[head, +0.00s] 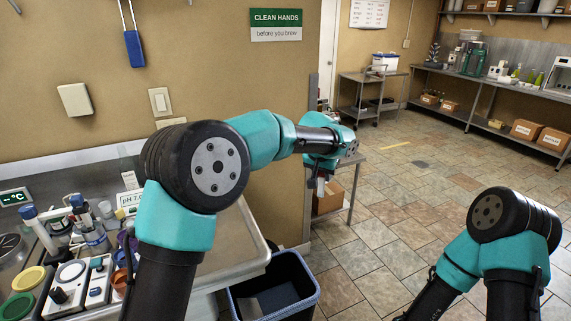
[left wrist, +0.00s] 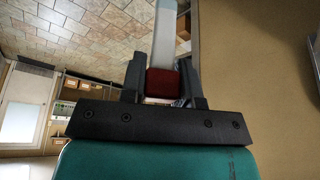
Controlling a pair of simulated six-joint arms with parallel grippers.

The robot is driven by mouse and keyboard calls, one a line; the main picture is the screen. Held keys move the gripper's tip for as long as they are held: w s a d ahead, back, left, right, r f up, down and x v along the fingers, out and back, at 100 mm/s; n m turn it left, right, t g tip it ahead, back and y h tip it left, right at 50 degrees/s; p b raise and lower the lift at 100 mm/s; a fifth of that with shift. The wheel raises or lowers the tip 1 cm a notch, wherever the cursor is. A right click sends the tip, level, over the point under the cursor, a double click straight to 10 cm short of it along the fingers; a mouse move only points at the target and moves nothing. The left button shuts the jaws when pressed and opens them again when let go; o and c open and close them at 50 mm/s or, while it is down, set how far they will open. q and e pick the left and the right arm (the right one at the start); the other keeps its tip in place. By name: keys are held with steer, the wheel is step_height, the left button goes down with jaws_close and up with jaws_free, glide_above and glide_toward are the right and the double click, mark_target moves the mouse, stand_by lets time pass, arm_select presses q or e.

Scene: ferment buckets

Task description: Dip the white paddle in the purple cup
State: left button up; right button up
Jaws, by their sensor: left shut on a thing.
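My left gripper (head: 320,178) hangs off the bench, over the floor to the right of the blue bin. In the left wrist view my left gripper (left wrist: 162,85) is shut on the red block (left wrist: 163,84) of the white paddle (left wrist: 165,35). The paddle's pale bar points away from the jaws; in the head view it is small and hard to make out. What looks like the purple cup (head: 128,241) stands on the bench at the left, mostly hidden behind my left arm. My right gripper is out of view; only part of that arm shows.
The bench holds a crowded group: an orange-brown cup (head: 120,281), blue-capped tools, a yellow lid (head: 28,278) and a green lid (head: 18,306). A blue bin (head: 275,290) stands on the floor below.

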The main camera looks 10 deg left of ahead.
arm_select(q)
steer(key=s+d+m+h, duration=0.1)
steer(key=s+d+m, duration=0.2)
steer(key=s+d, duration=1.2)
steer(key=d, duration=0.3)
steer(key=shift+f+g, duration=0.25)
steer(key=shift+g, duration=0.05)
